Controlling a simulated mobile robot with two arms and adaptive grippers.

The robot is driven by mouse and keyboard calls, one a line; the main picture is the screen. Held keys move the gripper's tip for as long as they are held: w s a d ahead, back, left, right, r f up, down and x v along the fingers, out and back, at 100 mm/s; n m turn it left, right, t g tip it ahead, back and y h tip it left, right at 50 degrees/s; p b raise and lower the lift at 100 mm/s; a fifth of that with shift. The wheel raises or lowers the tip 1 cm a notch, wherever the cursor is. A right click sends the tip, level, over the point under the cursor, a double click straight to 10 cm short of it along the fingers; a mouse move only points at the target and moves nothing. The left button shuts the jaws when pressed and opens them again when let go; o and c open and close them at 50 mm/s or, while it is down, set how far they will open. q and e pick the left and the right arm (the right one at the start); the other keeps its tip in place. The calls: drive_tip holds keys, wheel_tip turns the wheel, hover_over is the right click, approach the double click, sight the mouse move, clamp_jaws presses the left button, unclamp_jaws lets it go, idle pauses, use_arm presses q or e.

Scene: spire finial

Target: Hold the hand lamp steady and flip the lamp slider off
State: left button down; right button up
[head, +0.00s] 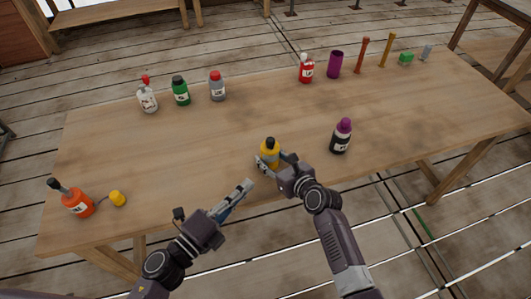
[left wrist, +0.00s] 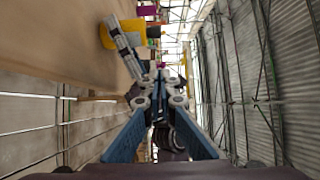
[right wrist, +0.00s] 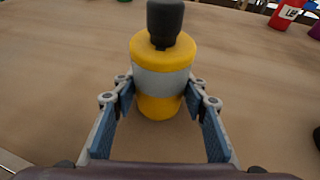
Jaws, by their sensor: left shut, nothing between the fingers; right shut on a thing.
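The hand lamp appears to be the yellow body with a black top (head: 269,146), standing upright near the table's front edge. In the right wrist view the lamp (right wrist: 160,86) shows a grey band around its middle; I cannot make out a slider. My right gripper (head: 275,163) is shut on the lamp, one finger on each side of its lower body. My left gripper (head: 249,184) is shut and empty, just left of and nearer than the lamp, not touching it. In the left wrist view the lamp (left wrist: 112,35) is partly hidden by a right finger.
The wooden table (head: 200,140) is clear around the lamp. A purple-capped dark bottle (head: 341,137) stands to the right. An orange bottle (head: 77,200) and a small yellow piece (head: 117,198) are at the left. Several bottles, including a red one (head: 306,69), line the back.

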use_arm(q)
drive_tip(key=shift+s+a+f, duration=0.2)
approach(270, 143)
drive_tip(key=w+d, duration=0.4)
drive_tip(key=d, duration=0.1)
drive_tip(key=shift+w+f, duration=0.45)
drive_tip(key=shift+f, duration=0.05)
drive_tip(key=shift+a, duration=0.1)
